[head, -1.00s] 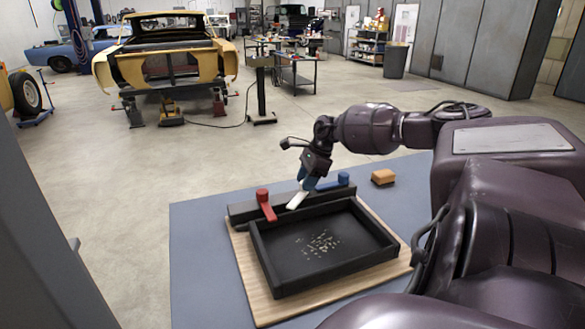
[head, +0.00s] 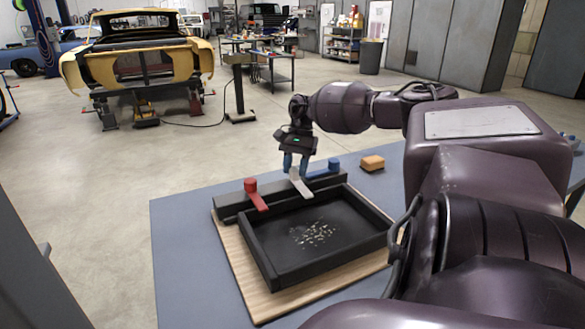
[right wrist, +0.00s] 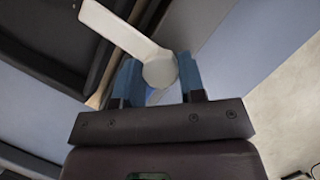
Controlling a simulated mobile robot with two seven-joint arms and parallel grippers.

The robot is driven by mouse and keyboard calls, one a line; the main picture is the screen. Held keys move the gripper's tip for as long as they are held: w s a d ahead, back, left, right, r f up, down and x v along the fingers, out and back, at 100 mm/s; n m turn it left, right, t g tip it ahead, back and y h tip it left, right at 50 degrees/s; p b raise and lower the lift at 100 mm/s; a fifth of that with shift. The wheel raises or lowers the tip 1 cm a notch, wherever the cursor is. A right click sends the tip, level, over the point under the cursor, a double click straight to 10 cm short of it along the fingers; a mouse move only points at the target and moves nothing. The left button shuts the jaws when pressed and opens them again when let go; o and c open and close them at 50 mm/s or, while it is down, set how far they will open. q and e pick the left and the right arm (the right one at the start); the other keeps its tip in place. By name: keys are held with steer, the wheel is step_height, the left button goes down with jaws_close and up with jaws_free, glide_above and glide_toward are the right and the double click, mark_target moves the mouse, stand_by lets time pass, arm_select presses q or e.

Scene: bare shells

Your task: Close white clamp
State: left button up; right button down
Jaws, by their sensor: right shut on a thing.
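The white clamp (head: 301,184) is on the dark rail behind the black tray. Its flat lever points toward the tray, with its tip at the tray's back wall, roughly parallel to the red clamp's lever. My right gripper (head: 296,165) comes down from above and is shut on the clamp's round pivot end. In the right wrist view the white clamp (right wrist: 122,33) has its round end between the blue fingers of my right gripper (right wrist: 160,80), and its lever extends to the upper left. My left gripper is not in view.
The red clamp (head: 255,194) is left of the white one, its lever also toward the tray. The blue clamp (head: 324,170) is to the right, its lever along the rail. The black tray (head: 262,255) sits on a wooden board (head: 228,258). An orange block (head: 372,163) lies behind right.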

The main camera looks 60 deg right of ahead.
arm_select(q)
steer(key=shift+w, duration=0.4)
arm_select(e)
steer(key=shift+f+n, duration=0.1)
steer(key=shift+n, duration=0.3)
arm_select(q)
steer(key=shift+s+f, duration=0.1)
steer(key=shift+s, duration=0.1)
arm_select(e)
steer(key=c, duration=0.7)
jaws_free()
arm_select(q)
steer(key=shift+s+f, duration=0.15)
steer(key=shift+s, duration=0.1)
arm_select(e)
steer(key=shift+d+r, duration=0.15)
steer(key=shift+r, duration=0.3)
arm_select(q)
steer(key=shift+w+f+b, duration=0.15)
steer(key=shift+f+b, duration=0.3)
steer(key=shift+b, duration=0.2)
arm_select(e)
steer(key=shift+v, duration=4.95)
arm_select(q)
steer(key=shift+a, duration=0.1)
arm_select(e)
steer(key=shift+w, duration=0.15)
